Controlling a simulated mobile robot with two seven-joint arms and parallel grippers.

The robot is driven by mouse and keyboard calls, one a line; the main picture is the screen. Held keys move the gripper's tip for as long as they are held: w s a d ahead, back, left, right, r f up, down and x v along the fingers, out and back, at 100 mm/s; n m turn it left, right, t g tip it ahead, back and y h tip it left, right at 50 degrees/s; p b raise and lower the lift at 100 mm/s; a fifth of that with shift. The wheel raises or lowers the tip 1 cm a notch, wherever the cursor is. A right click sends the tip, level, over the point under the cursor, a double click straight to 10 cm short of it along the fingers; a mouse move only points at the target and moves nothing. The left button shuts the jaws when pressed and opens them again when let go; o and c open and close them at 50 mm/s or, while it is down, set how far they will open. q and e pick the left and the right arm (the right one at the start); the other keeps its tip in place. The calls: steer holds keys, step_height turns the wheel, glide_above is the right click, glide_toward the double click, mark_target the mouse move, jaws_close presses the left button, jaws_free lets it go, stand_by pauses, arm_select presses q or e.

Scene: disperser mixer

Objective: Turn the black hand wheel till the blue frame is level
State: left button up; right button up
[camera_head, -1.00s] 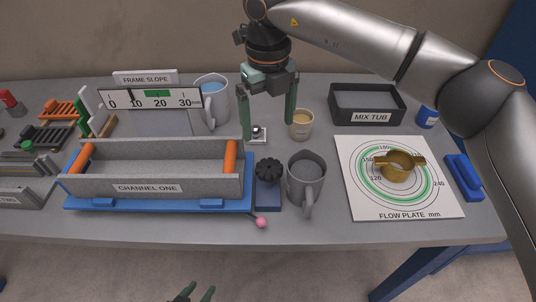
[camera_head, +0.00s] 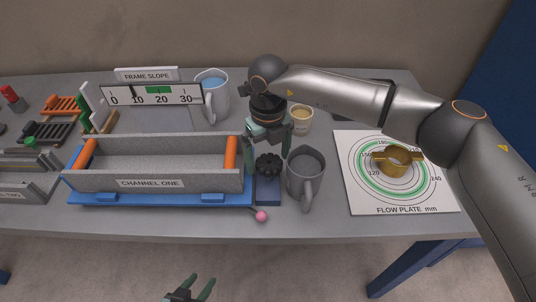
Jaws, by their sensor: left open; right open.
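The black hand wheel (camera_head: 268,165) stands on a small blue block at the right end of the blue frame (camera_head: 160,198). The frame carries the grey trough marked CHANNEL ONE (camera_head: 150,184). My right gripper (camera_head: 268,169) is open over the wheel, with one finger to each side of it; I cannot tell whether they touch it. On the FRAME SLOPE scale (camera_head: 150,96) the black pointer stands close to 10, left of the green band near 20. My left gripper (camera_head: 204,280) is open and empty at the bottom edge, in front of the table.
A grey mug (camera_head: 306,175) stands close to the right of the wheel. A pink ball (camera_head: 261,216) is in front of it. A beige cup (camera_head: 300,118) and a blue-filled jug (camera_head: 213,88) are behind. The flow plate (camera_head: 360,199) with a brass ring (camera_head: 397,160) lies right.

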steer(key=c, duration=1.3)
